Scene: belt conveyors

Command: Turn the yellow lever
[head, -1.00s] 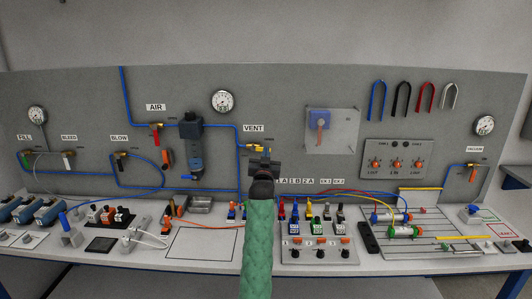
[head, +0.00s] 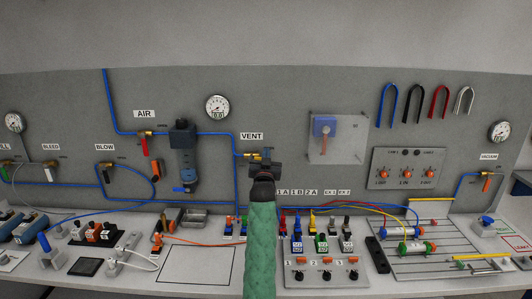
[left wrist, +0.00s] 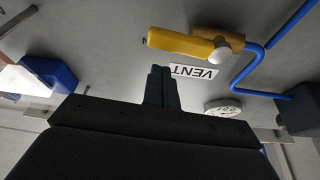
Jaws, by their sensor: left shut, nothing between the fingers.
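The yellow lever (left wrist: 180,44) shows in the left wrist view, fixed to a brass valve (left wrist: 217,52) beside the upside-down VENT label (left wrist: 194,72). In the head view the brass valve (head: 251,155) sits below the VENT label (head: 252,136), and my gripper largely hides the lever. My left gripper (head: 265,158) is in front of the panel at this valve, shut and empty. Its fingertips (left wrist: 160,74) show just below the lever in the left wrist view, with a gap in the picture; contact cannot be told. My right gripper is not in view.
A blue pipe (head: 235,170) runs to the valve. A dark filter unit (head: 184,150) and a gauge (head: 217,107) are to its left. A clear plate with a blue block (head: 323,125) is to the right. The bench below holds a switch box (head: 325,270) and cylinders.

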